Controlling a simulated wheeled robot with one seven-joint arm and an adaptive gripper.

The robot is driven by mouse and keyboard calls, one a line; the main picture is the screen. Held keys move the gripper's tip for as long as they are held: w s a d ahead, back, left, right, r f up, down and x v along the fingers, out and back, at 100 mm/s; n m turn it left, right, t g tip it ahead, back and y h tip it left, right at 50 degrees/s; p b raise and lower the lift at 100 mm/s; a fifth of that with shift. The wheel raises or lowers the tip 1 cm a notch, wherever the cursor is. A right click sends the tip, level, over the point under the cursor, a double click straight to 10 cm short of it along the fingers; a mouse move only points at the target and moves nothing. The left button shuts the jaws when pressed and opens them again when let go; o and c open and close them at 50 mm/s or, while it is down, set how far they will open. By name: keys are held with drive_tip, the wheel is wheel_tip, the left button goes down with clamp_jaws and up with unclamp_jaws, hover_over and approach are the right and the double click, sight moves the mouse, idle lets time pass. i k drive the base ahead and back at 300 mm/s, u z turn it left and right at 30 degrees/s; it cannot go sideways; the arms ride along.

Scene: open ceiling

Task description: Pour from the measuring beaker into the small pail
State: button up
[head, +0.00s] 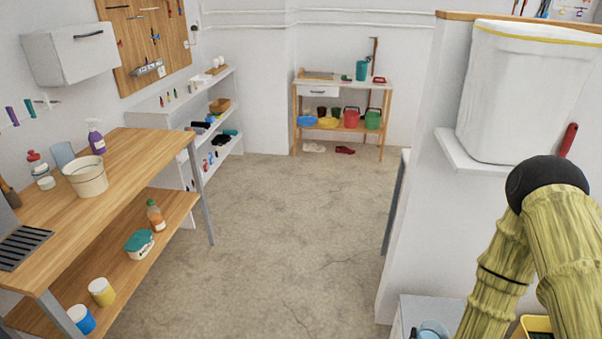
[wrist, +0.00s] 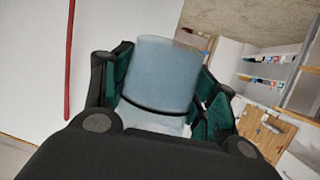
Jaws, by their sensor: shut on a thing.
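My gripper (wrist: 166,70) is shut on a pale blue, see-through cylindrical vessel (wrist: 160,80), which looks like the measuring beaker. A dark band crosses its lower part in the wrist view. What is inside it cannot be made out. The small pail (head: 86,181), cream and open at the top, stands upright on the wooden workbench at the left in the head view. My gripper is outside the head view; my arm bends down at the right, well apart from the pail.
On the workbench (head: 135,150) near the pail stand a blue-grey container (head: 62,155), a purple spray bottle (head: 96,140), a red-topped bottle (head: 36,165) and a dark grate (head: 25,247). Open concrete floor (head: 290,230) lies between the bench and the white partition (head: 420,200).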

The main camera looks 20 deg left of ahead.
sight(88, 176)
drive_tip(key=u, duration=0.3)
drive_tip(key=i, duration=0.75)
drive_tip(key=u, duration=1.05)
drive_tip(key=i, duration=0.4)
drive_tip(key=u, duration=0.95)
drive_tip(key=i, duration=0.4)
drive_tip(key=u, duration=0.3)
